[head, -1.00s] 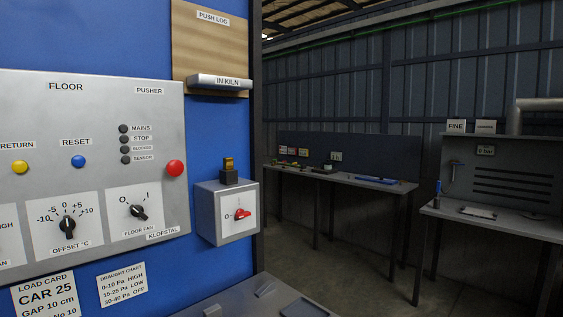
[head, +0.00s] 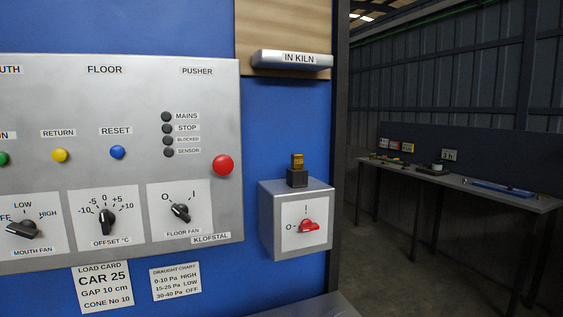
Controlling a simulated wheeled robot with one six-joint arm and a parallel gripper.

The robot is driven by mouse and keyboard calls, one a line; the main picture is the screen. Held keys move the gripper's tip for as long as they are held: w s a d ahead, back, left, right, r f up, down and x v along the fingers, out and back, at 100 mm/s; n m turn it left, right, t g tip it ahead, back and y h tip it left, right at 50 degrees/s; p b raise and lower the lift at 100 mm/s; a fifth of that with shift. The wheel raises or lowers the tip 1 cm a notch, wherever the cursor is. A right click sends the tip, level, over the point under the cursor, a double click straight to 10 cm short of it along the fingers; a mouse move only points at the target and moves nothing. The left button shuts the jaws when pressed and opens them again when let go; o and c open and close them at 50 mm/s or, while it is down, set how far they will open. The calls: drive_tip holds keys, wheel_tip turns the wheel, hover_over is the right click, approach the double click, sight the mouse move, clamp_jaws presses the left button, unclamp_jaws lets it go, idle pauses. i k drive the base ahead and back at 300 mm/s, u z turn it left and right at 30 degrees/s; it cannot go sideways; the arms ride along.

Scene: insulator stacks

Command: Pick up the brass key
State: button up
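A small brass-coloured piece (head: 297,160) stands upright in a dark block (head: 297,178) on top of a grey switch box (head: 268,222). It looks like the head of the brass key, but it is too small to be sure, and its lower part is hidden in the block. My gripper is not in view.
A grey control panel (head: 215,90) with knobs and buttons is on the blue wall left of the box. A silver IN KILN bar (head: 290,60) is above it. A grey surface edge (head: 335,305) shows below. A workbench (head: 480,190) stands at the right, with open floor before it.

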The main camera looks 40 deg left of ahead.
sight(297, 160)
drive_tip(key=u, duration=0.6)
drive_tip(key=i, duration=0.75)
drive_tip(key=u, duration=1.05)
drive_tip(key=i, duration=0.2)
drive_tip(key=u, duration=0.1)
